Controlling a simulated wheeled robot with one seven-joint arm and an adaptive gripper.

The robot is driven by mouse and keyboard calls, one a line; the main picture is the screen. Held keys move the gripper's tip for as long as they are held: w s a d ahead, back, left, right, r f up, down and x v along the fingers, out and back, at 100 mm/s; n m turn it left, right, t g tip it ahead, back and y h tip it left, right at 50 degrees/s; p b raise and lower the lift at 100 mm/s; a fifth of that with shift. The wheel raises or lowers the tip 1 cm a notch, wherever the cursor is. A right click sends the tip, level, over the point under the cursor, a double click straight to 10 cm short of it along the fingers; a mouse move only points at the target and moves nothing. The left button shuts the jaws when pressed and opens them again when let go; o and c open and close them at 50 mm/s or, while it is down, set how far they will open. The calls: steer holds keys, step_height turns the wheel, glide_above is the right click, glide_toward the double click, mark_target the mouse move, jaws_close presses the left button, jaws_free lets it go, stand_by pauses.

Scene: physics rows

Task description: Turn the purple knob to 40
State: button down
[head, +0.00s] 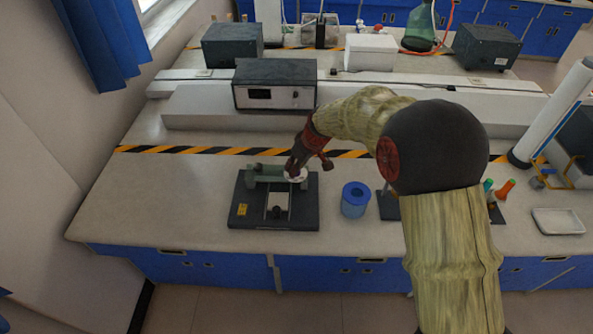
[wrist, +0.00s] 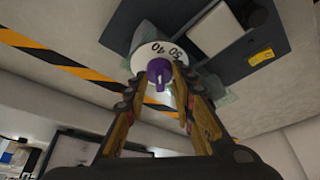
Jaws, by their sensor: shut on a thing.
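The purple knob (wrist: 158,73) sits at the centre of a white dial (wrist: 144,55) in the wrist view. The numbers 50 and 40 show on the dial's visible upper part; its lower part is hidden by the fingers. My gripper (wrist: 162,82) is shut on the purple knob, one finger on each side. In the head view my gripper (head: 294,172) is at the right end of a green cylinder (head: 268,171) on a dark device (head: 245,213). The white dial (head: 298,176) shows partly there, and the knob is hidden by my gripper.
Bench left of the device is clear. A white tray (head: 557,221) lies far right.

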steer(key=shift+n, duration=0.3)
steer(key=c, duration=1.5)
jaws_free()
steer(key=shift+c, duration=0.2)
steer(key=shift+o, duration=0.2)
steer(key=shift+r, duration=0.1)
steer(key=v, duration=1.1)
steer(key=shift+d+r, duration=0.25)
steer(key=shift+r, duration=0.05)
